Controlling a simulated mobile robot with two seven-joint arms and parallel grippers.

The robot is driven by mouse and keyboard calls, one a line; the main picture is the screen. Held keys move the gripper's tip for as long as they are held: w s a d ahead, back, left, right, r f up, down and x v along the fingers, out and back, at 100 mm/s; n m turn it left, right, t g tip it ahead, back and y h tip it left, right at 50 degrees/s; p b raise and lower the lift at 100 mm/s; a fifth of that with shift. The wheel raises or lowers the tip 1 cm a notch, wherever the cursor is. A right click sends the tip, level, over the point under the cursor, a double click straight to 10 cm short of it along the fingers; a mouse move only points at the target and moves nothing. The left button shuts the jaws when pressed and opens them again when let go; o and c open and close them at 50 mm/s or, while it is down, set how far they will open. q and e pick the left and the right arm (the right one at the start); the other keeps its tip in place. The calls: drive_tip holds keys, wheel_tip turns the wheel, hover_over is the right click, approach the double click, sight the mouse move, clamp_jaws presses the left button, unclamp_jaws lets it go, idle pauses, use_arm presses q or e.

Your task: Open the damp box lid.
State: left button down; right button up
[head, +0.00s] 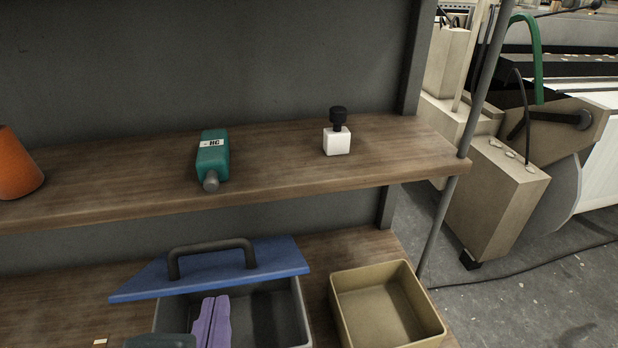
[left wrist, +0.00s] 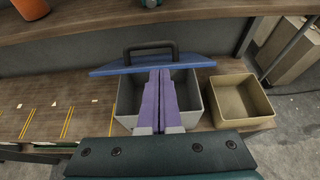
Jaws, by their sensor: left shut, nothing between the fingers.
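The damp box (head: 304,318) is a grey open-topped box on the lower shelf. Its blue lid (head: 140,288) has a dark arched handle (head: 210,247) and lies toward the back of the box, turned askew. Part of the box's inside shows in front of it. The lid (left wrist: 110,69) also shows in the left wrist view, behind the box (left wrist: 192,95). My left gripper (head: 215,298) has purple fingers, shut and empty, over the box opening near the lid's front edge. Whether they touch the lid I cannot tell. My right gripper is out of view.
An open tan bin (head: 338,309) stands right of the box. A shelf post (head: 436,232) stands at the right.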

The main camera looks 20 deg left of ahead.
sight(225, 278)
use_arm(q)
drive_tip(key=b+x, duration=0.2)
drive_tip(key=x, duration=0.8)
drive_tip(key=shift+s+a, duration=0.1)
drive_tip(key=shift+s, duration=0.05)
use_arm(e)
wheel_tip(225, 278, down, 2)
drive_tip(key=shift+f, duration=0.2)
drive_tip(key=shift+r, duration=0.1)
